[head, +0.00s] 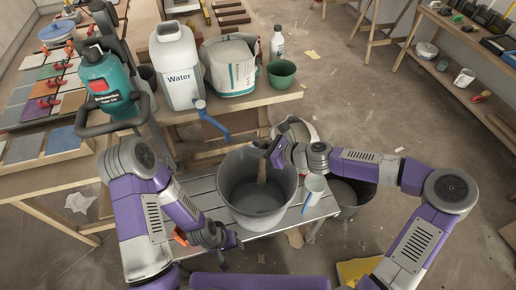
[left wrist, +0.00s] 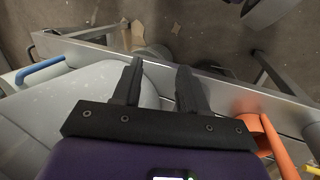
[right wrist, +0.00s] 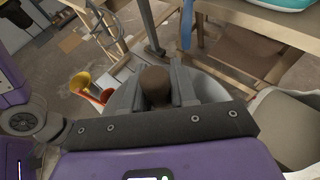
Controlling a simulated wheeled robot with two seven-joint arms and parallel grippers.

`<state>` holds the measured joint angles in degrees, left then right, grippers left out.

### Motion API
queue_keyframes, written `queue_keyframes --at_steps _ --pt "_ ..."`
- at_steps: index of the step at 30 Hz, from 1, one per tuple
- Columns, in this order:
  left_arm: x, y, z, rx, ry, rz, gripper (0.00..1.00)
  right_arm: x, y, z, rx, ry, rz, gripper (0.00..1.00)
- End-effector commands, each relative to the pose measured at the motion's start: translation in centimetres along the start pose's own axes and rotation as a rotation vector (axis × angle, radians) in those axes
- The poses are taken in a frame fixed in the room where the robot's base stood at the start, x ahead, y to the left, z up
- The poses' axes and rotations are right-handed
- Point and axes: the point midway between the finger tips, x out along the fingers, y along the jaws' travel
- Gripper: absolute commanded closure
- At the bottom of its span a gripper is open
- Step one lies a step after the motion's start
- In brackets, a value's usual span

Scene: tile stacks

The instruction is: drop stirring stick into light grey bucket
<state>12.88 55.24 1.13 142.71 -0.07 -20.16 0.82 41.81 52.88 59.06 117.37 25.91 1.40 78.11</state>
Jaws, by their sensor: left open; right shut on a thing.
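The stirring stick (head: 262,172) is brown and wooden. My right gripper (head: 269,152) is shut on its upper end and holds it over the large grey bucket (head: 236,172). The lower part of the stick reaches below the bucket's rim in the picture; I cannot tell if it touches the bucket. The stick's rounded brown top (right wrist: 154,84) shows between the fingers in the right wrist view. A paler bucket (head: 306,129) stands behind, partly hidden by my right arm. My left gripper (head: 224,256) is open and empty, low beside the bench's near left side; its fingers (left wrist: 159,85) are apart.
The grey bucket stands on a low slatted bench (head: 202,196). A pale cup (head: 313,187) stands at its right, with a dark bucket (head: 349,192) beyond. The back table holds a water jug (head: 177,67), a teal container (head: 106,84) and a green pot (head: 282,73).

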Motion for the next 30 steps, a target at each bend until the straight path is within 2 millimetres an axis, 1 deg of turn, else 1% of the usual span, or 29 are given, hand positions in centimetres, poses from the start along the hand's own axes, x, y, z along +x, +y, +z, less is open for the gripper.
queue_keyframes --at_steps 1,6,12,15,23,24,28,29,30 --pt "0.6 -0.2 0.0 0.0 0.0 0.0 0.57 0.3 0.0 -0.7 0.001 0.0 0.0 1.0" --pt "2.4 -0.9 -0.1 0.0 0.0 0.0 0.57 1.1 0.0 -2.6 0.0 0.0 0.0 1.0" --pt "4.1 -1.5 -0.2 0.0 0.0 0.0 0.57 1.9 0.0 -4.5 0.002 0.0 0.001 1.0" --pt "4.4 -1.6 -0.2 0.0 0.0 0.0 0.57 2.0 0.0 -4.9 0.001 0.0 0.001 1.0" --pt "4.3 -1.6 -0.2 0.0 0.0 0.0 0.57 2.0 0.0 -4.8 0.0 0.0 0.0 1.0" --pt "4.3 -1.6 -0.2 0.0 0.0 0.0 0.57 2.0 0.0 -4.8 0.0 0.0 0.0 0.67" --pt "4.3 -1.6 -0.2 0.0 0.0 0.0 0.57 2.0 0.0 -4.8 0.0 0.0 0.0 0.47" --pt "4.3 -1.6 -0.2 0.0 0.0 0.0 0.57 2.0 0.0 -4.8 0.0 0.0 0.0 0.43" --pt "4.3 -1.6 -0.2 0.0 0.0 0.0 0.57 2.0 0.0 -4.8 0.0 0.0 0.0 0.43"
